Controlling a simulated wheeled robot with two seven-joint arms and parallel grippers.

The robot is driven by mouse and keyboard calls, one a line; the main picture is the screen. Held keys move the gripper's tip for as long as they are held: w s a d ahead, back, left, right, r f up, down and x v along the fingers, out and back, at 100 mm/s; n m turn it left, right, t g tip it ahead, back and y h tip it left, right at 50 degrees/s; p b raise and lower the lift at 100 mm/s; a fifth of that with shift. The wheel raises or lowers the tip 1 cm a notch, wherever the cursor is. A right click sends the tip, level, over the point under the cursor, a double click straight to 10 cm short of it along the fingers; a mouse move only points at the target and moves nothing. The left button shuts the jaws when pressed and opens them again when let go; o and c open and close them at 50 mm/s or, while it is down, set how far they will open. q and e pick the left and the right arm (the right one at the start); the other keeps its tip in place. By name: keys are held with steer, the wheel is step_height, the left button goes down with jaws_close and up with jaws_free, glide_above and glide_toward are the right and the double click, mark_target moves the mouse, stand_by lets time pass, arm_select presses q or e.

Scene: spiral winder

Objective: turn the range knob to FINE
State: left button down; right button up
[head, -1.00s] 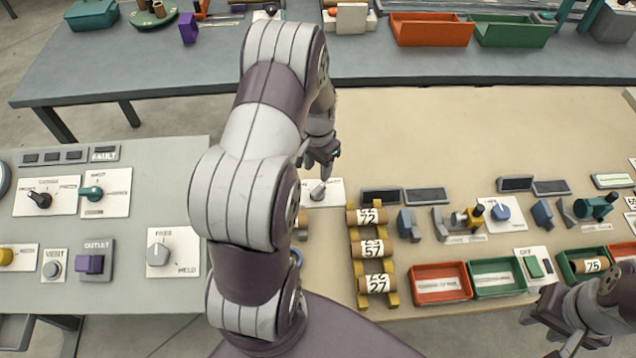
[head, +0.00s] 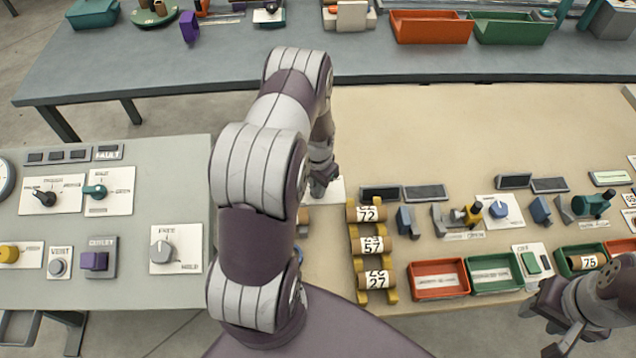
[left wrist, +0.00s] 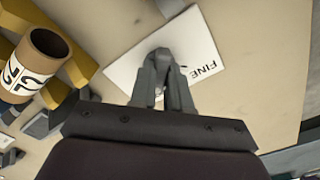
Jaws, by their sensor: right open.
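The white range plate (head: 337,187) lies on the tan bench, partly hidden by my left arm. In the left wrist view the plate (left wrist: 125,68) shows the word FINE at its right side. My left gripper (head: 319,190) is down over the plate. In the left wrist view its two fingers (left wrist: 160,58) stand close together over the middle of the plate. They hide most or all of the knob, so its pointing direction and any grip on it cannot be told. My right gripper (head: 545,322) is open at the bench's front right, far from the plate.
A yellow rack (head: 356,262) with several numbered rolls stands just right of the plate. Red (head: 440,293) and green (head: 495,286) trays sit near the front edge. A grey panel with other knobs (head: 162,250) is at the left. The bench behind is clear.

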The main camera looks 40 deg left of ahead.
arm_select(q)
steer(key=shift+n, duration=0.3)
steer(key=n, duration=0.3)
steer(key=shift+n+b, duration=0.4)
steer(key=n, duration=0.4)
steer(key=shift+n, duration=0.3)
steer(key=n+b, duration=0.1)
steer(key=n, duration=0.3)
steer(key=shift+n, duration=2.4)
steer(key=c, duration=1.1)
jaws_free()
